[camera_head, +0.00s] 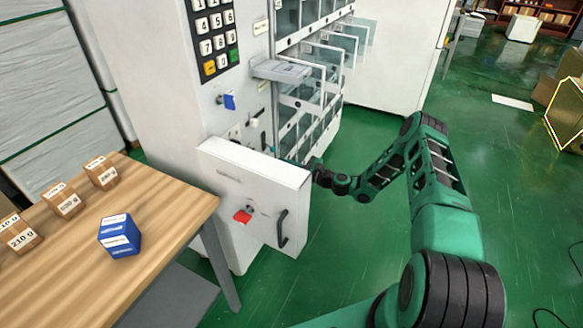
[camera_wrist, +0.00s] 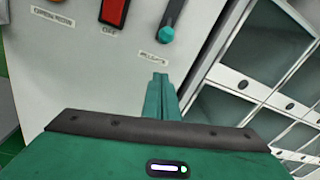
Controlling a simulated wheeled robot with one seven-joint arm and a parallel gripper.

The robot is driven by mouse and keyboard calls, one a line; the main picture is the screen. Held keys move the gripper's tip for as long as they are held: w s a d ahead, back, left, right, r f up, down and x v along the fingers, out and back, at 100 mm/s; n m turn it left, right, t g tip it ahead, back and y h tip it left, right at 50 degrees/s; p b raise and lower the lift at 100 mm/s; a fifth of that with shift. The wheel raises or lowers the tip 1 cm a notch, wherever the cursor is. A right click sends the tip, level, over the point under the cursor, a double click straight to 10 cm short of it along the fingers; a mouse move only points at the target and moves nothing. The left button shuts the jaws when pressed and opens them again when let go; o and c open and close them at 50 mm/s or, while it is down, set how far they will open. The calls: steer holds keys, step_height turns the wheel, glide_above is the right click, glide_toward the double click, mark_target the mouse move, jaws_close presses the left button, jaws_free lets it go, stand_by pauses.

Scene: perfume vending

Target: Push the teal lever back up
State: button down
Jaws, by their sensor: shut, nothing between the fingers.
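The teal lever (camera_wrist: 167,34) shows at the top of the wrist view. Its round teal knob is at the lower end of a dark bar that slants up and slightly right out of the frame. A small printed label sits just below the knob. My gripper (camera_wrist: 160,78) is shut and empty, with its fingertips below the knob and label in the picture. I cannot tell how far the fingertips are from the panel, and they do not appear to touch the knob. In the head view, my gripper is mostly hidden behind the open white door, and I cannot make out the lever clearly.
The white door (camera_head: 254,185) with a red knob and dark handle stands open beside my forearm. A red switch (camera_wrist: 115,12) is left of the lever. Glass-fronted compartments (camera_wrist: 265,65) are to the right. A wooden table (camera_head: 150,215) holds a blue box (camera_head: 119,236) and brown boxes.

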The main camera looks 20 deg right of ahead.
mark_target(269, 146)
steer(key=shift+w+a+r, duration=0.85)
steer(key=shift+w+a, duration=0.15)
steer(key=shift+a, duration=0.1)
steer(key=shift+s+r, duration=0.2)
steer(key=shift+r, duration=0.3)
steer(key=shift+s+r, duration=0.2)
steer(key=shift+r, duration=0.25)
steer(key=shift+d, duration=0.1)
